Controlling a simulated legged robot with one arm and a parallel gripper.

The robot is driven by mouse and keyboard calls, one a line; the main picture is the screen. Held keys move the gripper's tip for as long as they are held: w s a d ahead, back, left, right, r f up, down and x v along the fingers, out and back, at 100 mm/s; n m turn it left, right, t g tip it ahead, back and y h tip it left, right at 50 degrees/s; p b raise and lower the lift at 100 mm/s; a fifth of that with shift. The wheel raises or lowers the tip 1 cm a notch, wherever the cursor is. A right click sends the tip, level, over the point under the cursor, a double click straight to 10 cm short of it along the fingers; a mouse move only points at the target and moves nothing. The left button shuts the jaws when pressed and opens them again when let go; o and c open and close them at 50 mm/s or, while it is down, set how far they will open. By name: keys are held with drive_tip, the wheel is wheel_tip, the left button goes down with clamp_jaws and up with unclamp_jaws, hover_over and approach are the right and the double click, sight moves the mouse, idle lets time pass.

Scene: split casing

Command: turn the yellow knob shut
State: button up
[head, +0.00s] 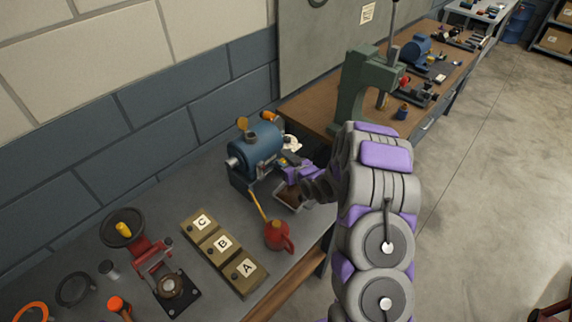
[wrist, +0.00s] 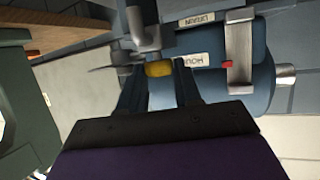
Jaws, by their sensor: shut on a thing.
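The yellow knob (wrist: 159,69) shows in the wrist view between the two dark fingertips of my gripper (wrist: 160,72). My gripper is shut on it. The knob sits below a grey metal fitting (wrist: 145,40) beside the blue casing (wrist: 258,75). In the head view, the blue casing (head: 256,143) stands on the grey bench, and my purple gripper (head: 287,166) reaches its right side. In the head view, I cannot make out the knob clearly at the gripper. The turn angle of the knob cannot be told.
A tray (head: 290,197) lies under my gripper, with a red oil can (head: 278,236) in front of it. Boxes marked A, B and C (head: 222,243) and a red hand-wheel device (head: 152,255) stand to the left. A green press (head: 354,92) stands behind my arm.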

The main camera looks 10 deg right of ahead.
drive_tip(key=m+h, duration=0.2)
drive_tip(key=a+m+h+p, duration=0.1)
drive_tip(key=m+h, duration=0.1)
drive_tip(key=h, duration=0.1)
drive_tip(key=m+h, duration=0.2)
drive_tip(key=shift+a+r+t, duration=0.2)
drive_tip(key=shift+a+t, duration=0.05)
drive_tip(key=shift+t, duration=0.15)
drive_tip(key=shift+a+m+g+h+p, duration=0.1)
drive_tip(key=shift+m+g+h+p, duration=0.3)
drive_tip(key=shift+m+h+p, duration=0.85)
drive_tip(key=shift+w+h, duration=0.1)
drive_tip(key=shift+h, duration=0.25)
drive_tip(key=o, duration=1)
drive_tip(key=shift+f, duration=0.15)
drive_tip(key=shift+o, duration=0.2)
